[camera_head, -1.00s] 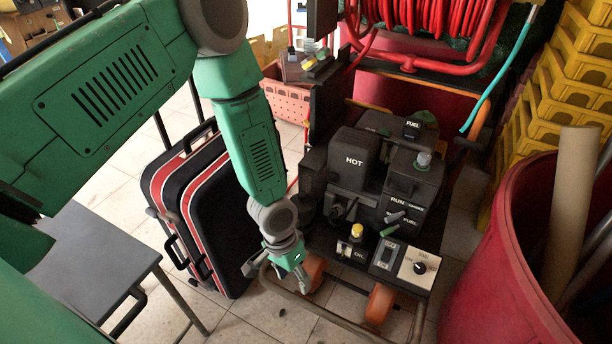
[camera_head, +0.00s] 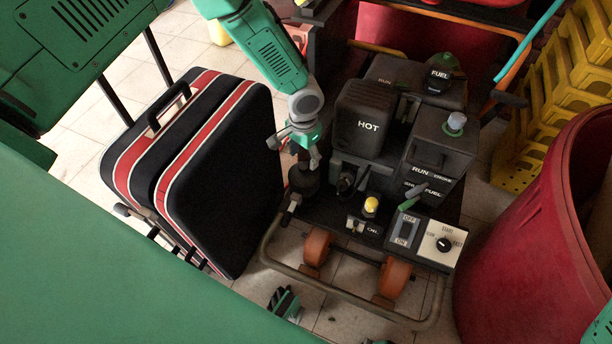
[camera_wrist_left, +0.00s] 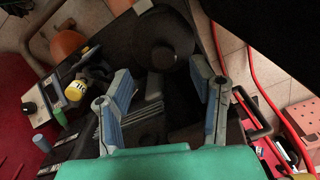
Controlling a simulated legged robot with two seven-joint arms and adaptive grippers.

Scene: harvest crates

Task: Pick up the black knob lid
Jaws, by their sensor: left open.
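A round black lid with a raised centre knob (camera_wrist_left: 163,38) sits beyond my left fingertips in the left wrist view. In the head view a dark round shape (camera_head: 303,181), likely the same lid, sits at the left side of the black machine, partly hidden by the gripper. My left gripper (camera_head: 305,158) is just above it. In the left wrist view my left gripper (camera_wrist_left: 162,76) is open, its fingers apart with nothing clearly held between them; contact with the lid cannot be told. Grey-green finger-like parts (camera_head: 285,303) at the bottom of the head view may be my right gripper.
The black machine (camera_head: 372,118) has a HOT housing, a yellow-capped part (camera_head: 371,204) and a switch panel (camera_head: 443,244). A black suitcase with red stripes (camera_head: 225,180) stands close left. A red bin (camera_head: 530,240) and yellow crates (camera_head: 560,130) stand right.

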